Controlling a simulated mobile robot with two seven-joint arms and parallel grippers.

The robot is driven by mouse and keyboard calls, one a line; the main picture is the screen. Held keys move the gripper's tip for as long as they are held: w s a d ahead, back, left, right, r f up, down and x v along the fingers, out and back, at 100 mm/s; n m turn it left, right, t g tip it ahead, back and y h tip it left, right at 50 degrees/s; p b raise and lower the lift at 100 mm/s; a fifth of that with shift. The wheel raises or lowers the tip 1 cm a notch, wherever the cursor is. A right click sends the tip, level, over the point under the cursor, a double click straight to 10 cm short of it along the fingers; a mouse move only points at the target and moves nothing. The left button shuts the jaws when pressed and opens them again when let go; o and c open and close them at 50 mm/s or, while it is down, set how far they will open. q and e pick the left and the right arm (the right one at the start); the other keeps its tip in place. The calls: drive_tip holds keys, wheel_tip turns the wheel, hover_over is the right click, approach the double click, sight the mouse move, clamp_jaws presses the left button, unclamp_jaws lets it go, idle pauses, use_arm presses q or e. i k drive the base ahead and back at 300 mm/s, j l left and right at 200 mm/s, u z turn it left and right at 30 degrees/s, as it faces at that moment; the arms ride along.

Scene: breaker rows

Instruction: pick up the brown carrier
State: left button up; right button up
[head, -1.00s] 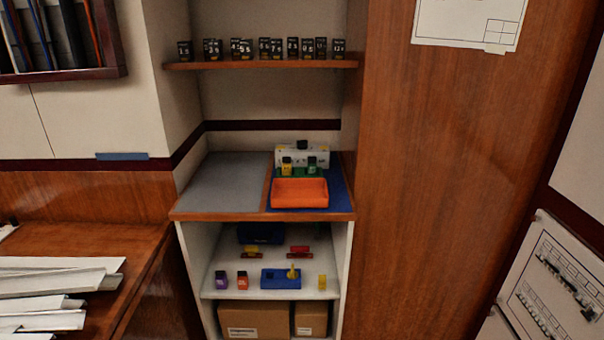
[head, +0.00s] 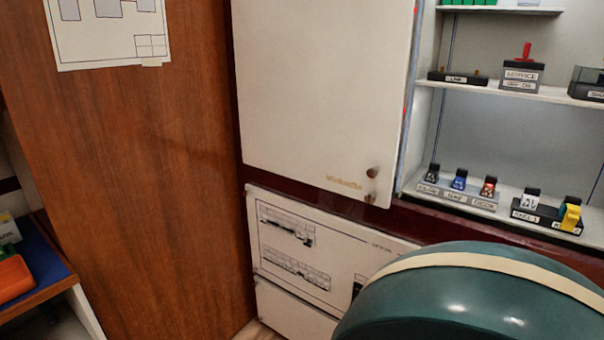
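Neither of my grippers is in view.
A large rounded green object with a cream band (head: 470,300) fills the bottom right, in front of the cabinet. A white door (head: 320,90) stands left of the open shelves. An orange tray (head: 12,278) shows at the far left edge.

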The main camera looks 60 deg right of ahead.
sight(489, 181)
drive_tip(key=z, duration=2.75)
